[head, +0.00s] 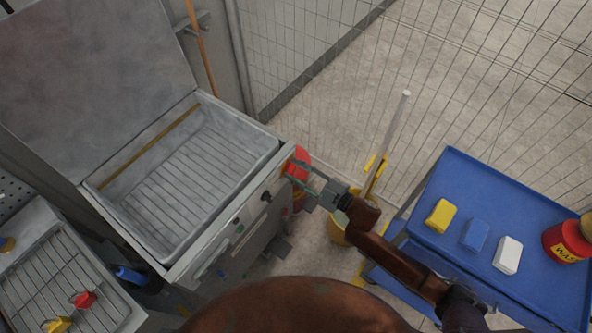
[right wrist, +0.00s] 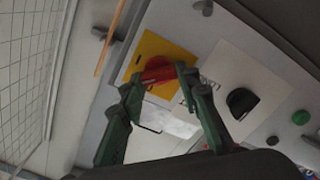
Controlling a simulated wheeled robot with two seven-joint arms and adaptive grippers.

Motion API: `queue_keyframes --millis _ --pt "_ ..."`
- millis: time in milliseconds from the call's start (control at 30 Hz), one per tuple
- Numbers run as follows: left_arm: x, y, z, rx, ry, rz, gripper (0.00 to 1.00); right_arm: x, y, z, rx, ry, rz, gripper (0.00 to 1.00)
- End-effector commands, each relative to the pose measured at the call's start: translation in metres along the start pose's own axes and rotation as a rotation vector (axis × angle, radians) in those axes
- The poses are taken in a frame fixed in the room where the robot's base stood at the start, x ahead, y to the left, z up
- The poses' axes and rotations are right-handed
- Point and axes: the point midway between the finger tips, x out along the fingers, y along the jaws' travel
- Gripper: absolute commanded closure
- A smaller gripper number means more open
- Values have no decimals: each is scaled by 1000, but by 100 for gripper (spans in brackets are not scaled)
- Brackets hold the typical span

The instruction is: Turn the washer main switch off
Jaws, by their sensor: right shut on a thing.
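The washer (head: 190,180) stands at the left with its lid up. Its main switch is a red rotary handle on a yellow plate, clearest in the right wrist view (right wrist: 158,71). The yellow plate (right wrist: 153,48) sits on the grey front panel near its end. My right gripper (head: 303,176) reaches the panel's right end in the head view. In the right wrist view my right gripper (right wrist: 157,80) is shut on the red handle, one finger at each end of it. The fingers partly hide the handle. My left gripper is not in view.
A black knob (right wrist: 241,102) and a green button (right wrist: 301,117) are beside the switch on the panel. A yellow mop bucket (head: 338,229) stands behind my right arm. A blue cart (head: 445,178) with sponges is at the right. A mesh fence (head: 330,50) stands behind.

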Motion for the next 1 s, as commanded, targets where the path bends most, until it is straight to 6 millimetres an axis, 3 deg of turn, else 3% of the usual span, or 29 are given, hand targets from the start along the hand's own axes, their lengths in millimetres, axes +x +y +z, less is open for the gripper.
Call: queue_keyframes --millis 600,1000 --pt "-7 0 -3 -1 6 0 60 0 -4 2 -565 -1 -1 94" --pt "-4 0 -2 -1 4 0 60 0 -5 2 -786 0 -1 94"
